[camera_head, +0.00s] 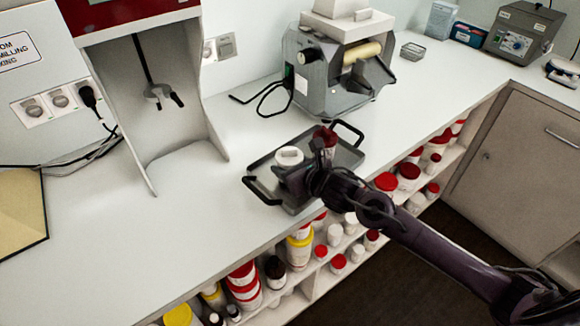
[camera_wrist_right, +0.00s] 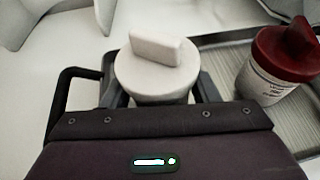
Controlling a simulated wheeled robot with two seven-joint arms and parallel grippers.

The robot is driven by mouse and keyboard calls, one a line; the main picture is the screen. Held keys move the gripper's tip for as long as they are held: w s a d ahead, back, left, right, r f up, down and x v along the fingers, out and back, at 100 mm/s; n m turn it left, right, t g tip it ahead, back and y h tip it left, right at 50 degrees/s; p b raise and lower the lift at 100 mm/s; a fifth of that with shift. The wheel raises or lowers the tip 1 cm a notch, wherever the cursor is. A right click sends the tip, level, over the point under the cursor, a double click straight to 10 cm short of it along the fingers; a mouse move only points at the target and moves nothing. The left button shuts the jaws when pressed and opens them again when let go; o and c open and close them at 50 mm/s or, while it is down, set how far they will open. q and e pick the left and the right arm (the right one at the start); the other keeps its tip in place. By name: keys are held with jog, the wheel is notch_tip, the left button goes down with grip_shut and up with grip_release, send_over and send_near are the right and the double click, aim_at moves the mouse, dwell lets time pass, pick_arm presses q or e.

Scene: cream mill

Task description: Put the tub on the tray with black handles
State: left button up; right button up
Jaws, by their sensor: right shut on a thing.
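A white-lidded tub (camera_head: 289,155) is at the left part of the tray, and its lid with a raised grip shows in the wrist view (camera_wrist_right: 155,68). The grey tray (camera_head: 347,157) with black handles lies on the counter; one handle shows in the wrist view (camera_wrist_right: 64,100). My right gripper (camera_head: 291,168) is shut on the white-lidded tub, one finger on each side of it. I cannot tell whether the tub's base touches the tray. A red-lidded tub (camera_head: 326,138) stands on the tray to the right. My left gripper is not in view.
A grey mill machine (camera_head: 330,75) stands behind the tray. A red-topped cabinet (camera_head: 170,110) is at the left. The shelf under the counter holds several tubs and bottles. The white counter (camera_head: 120,235) is clear left of the tray.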

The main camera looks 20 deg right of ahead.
jog(key=shift+f, duration=0.5)
jog(key=shift+f, duration=0.2)
jog(key=o, duration=1)
